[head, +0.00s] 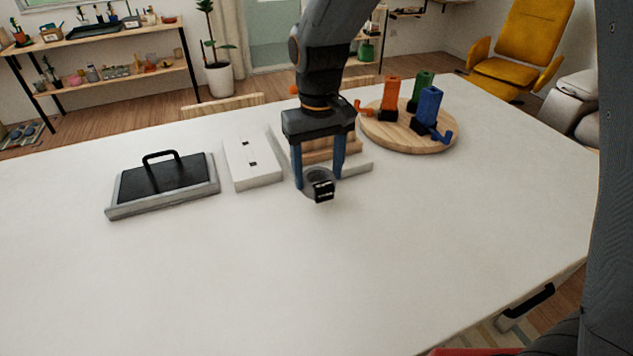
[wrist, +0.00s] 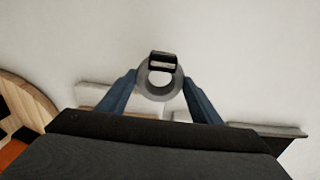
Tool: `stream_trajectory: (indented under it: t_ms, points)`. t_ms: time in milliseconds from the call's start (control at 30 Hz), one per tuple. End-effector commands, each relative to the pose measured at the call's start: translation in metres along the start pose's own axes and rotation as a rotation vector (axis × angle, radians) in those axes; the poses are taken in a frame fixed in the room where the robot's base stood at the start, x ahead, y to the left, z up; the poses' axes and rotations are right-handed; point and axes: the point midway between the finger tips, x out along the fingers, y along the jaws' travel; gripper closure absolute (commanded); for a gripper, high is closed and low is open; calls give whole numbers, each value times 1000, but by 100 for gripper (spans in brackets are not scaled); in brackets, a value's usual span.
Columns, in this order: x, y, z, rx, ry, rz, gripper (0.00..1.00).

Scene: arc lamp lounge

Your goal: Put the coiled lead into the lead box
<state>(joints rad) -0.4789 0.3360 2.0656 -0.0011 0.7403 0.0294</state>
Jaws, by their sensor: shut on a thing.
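The coiled lead (head: 324,190) is a small grey ring with a black block on its near side. It also shows in the wrist view (wrist: 160,95), held between the two blue fingers. My gripper (head: 319,180) is shut on the coil and holds it over the white table; the height above the table is hard to judge. No box is clearly marked as the lead box. A low grey box with a black handled lid (head: 140,188) sits left of the gripper. A pale tray with wooden blocks (head: 357,165) lies behind the gripper, partly hidden by it.
A white block (head: 252,176) with two small dark marks stands between the lidded box and my gripper. A round wooden board (head: 440,143) with orange, green and blue upright pieces is at the back right. The front of the white table (head: 250,270) is clear.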

Motion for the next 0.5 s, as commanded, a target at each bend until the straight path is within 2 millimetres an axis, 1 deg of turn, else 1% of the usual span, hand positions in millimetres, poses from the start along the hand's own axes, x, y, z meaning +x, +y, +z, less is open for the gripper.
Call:
stream_trajectory:
  t_ms: [133, 300, 400, 500]
  points:
    - [13, 0, 0, 0, -2, 0, 68]
    - [37, 0, 0, 0, -3, 0, 68]
    - [45, 0, 0, 0, 0, 0, 68]
    - [47, 0, 0, 0, 1, 0, 68]
